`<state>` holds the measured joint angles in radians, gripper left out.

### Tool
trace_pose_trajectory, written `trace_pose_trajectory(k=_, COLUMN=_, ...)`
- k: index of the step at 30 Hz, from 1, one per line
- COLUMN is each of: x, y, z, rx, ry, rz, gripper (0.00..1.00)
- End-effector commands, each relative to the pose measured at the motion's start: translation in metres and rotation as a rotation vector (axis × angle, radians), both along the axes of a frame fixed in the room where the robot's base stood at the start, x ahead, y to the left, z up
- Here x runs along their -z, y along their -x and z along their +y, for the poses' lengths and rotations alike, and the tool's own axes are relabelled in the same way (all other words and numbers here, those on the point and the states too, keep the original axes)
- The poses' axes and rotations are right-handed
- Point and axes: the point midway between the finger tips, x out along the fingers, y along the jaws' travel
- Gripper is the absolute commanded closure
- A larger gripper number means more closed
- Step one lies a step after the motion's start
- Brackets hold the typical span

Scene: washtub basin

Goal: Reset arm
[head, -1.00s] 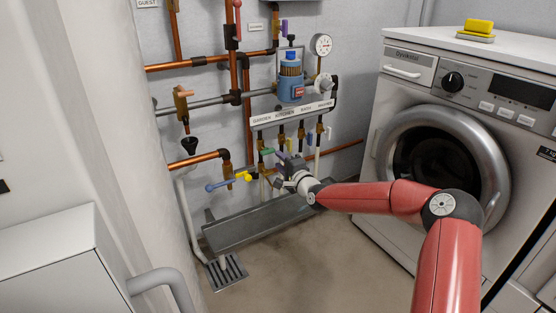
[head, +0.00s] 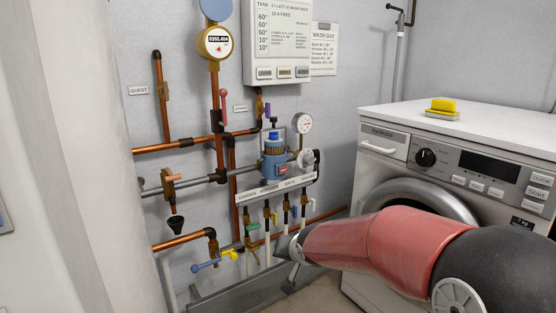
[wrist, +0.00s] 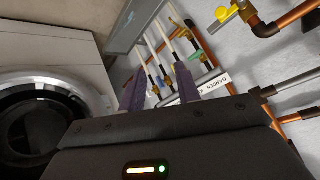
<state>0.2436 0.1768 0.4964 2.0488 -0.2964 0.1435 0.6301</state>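My red arm (head: 375,245) reaches in from the lower right of the head view, in front of the washing machine. My gripper (wrist: 160,92) shows in the wrist view with its two dark purple fingers spread apart and nothing between them. It points toward the valve row and the label strip starting "GARDEN". In the head view my wrist end is near the trough, mostly hidden behind the arm, so the fingers are hard to make out there.
The washing machine (head: 380,147) stands at right with a yellow sponge (head: 443,105) on top. Copper pipes, a blue-topped filter (head: 274,158), a gauge (head: 303,123) and a blue-handled tap (head: 206,265) line the wall. A grey trough (head: 225,296) lies below. Bare floor shows beside the trough.

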Motion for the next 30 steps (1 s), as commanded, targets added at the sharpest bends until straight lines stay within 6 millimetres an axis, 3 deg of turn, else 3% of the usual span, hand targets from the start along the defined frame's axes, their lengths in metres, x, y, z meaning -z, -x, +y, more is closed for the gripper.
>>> trace_pose_trajectory(k=1, x=-0.022, y=0.021, z=-0.013, rx=0.006, ry=0.067, rz=0.005, gripper=0.67)
trace_pose_trajectory(k=9, x=-0.084, y=0.146, z=-0.082, rx=0.037, ry=0.299, rz=0.113, gripper=0.67)
trace_pose_trajectory(k=15, x=-0.104, y=0.243, z=-0.111, rx=0.011, ry=0.326, rz=0.201, gripper=0.67)
trace_pose_trajectory(k=18, x=-0.104, y=0.279, z=-0.117, rx=-0.019, ry=0.311, rz=0.233, gripper=0.67)
trace_pose_trajectory(k=24, x=-0.101, y=0.312, z=-0.12, rx=-0.062, ry=0.287, rz=0.264, gripper=0.67)
trace_pose_trajectory(k=30, x=-0.099, y=0.315, z=-0.12, rx=-0.067, ry=0.286, rz=0.268, gripper=0.67)
